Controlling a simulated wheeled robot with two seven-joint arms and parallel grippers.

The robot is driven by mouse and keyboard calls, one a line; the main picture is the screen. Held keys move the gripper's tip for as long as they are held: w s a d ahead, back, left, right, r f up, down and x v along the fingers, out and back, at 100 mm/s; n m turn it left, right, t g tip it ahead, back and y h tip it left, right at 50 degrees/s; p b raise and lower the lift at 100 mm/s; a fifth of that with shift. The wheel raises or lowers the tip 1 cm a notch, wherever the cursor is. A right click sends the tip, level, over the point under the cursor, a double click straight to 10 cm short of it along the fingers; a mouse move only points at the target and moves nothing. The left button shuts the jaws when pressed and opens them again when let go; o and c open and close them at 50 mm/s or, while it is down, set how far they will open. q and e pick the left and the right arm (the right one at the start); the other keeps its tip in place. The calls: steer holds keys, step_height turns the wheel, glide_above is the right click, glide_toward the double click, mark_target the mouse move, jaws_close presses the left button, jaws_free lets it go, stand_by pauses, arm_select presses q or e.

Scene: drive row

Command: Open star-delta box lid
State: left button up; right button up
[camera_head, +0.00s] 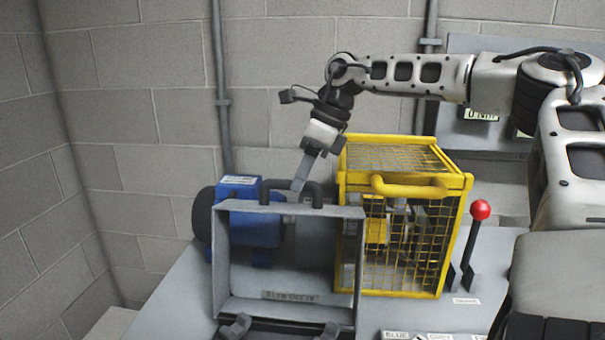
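The star-delta box lid (218,262) looks like a grey rectangular frame standing upright, with a small label strip low inside it and dark hinge-like parts at its bottom corners. I see a motor through or behind it. A dark handle (272,186) rises at its top edge. My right gripper (299,186) points down at this handle, and its fingertip overlaps it. I see mainly one long finger, so its grip on the handle is unclear. The box below the lid is mostly cut off by the bottom edge. My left gripper is not in view.
A yellow mesh guard (405,238) stands right of the lid, with a red-knobbed lever (480,210) beyond it. A blue-topped motor (240,208) sits behind the lid. Grey block walls and a vertical conduit (221,90) close off the back. A wall panel is at upper right.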

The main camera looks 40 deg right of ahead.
mark_target(299, 212)
jaws_close()
steer(key=shift+s+a+b, duration=0.15)
steer(key=shift+a+b, duration=0.15)
steer(key=shift+b, duration=0.05)
steer(key=shift+t+h, duration=0.4)
steer(key=s+a, duration=0.1)
steer(key=s+a+r+b, duration=0.1)
steer(key=s+a, duration=0.1)
steer(key=shift+s+a+r+b, duration=0.15)
steer(key=shift+a+r+b, duration=0.15)
steer(key=shift+a+b, duration=0.1)
steer(key=shift+o, duration=2.2)
jaws_free()
steer(key=p+v, duration=0.1)
steer(key=v, duration=1.5)
